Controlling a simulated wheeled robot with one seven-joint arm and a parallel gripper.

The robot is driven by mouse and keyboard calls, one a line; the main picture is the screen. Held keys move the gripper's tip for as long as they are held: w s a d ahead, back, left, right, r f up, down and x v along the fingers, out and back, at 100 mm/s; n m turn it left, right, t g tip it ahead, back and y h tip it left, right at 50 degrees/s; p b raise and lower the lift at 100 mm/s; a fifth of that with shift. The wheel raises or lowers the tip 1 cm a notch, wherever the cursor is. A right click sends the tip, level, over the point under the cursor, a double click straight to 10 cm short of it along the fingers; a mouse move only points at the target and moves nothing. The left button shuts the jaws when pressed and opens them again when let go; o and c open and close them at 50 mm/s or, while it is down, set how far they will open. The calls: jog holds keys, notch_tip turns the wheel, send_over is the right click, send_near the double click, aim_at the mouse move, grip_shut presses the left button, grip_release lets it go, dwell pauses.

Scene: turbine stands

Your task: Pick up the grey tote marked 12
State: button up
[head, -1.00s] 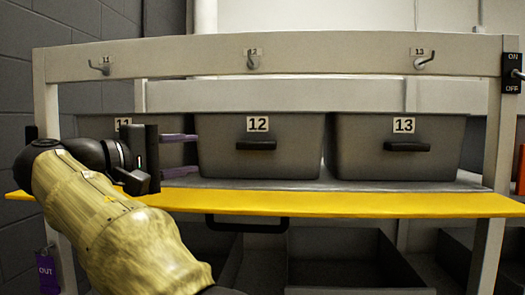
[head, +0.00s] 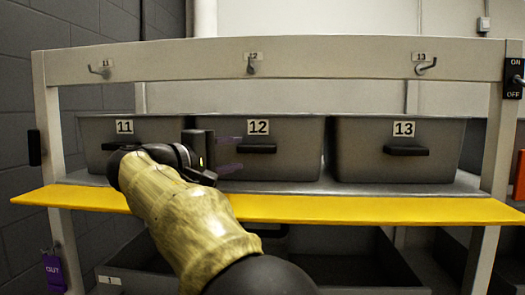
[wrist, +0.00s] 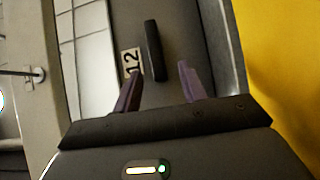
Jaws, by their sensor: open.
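The grey tote marked 12 (head: 295,155) stands on the shelf between totes 11 and 13. Its black handle (head: 257,149) sticks out below the white 12 label (head: 258,127). My gripper (head: 231,154) is in front of the left part of tote 12, its purple fingers pointing right toward the handle. In the wrist view, my gripper (wrist: 160,88) is open and empty, and the handle (wrist: 153,50) lies just beyond the fingertips, roughly between their lines. The 12 label (wrist: 132,63) is beside the left finger.
Grey tote 11 (head: 105,154) is on the left, partly behind my arm, and grey tote 13 (head: 400,165) on the right. A yellow shelf edge (head: 380,209) runs below the totes. Hooks hang on the beam (head: 180,60) above. Open bins (head: 350,258) sit underneath.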

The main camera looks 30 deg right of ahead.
aim_at(245, 149)
jog(key=shift+w+d+r+p, duration=0.2)
jog(key=shift+d+p, duration=0.3)
jog(key=p+x, duration=0.2)
jog(key=x, duration=0.2)
jog(key=shift+r+p, duration=0.15)
jog(key=shift+p, duration=0.2)
jog(key=shift+w+d, duration=0.15)
jog(key=shift+d, duration=0.1)
jog(key=shift+a+f, duration=0.1)
jog(key=shift+f, duration=0.1)
grip_shut()
jog(key=shift+r, duration=0.1)
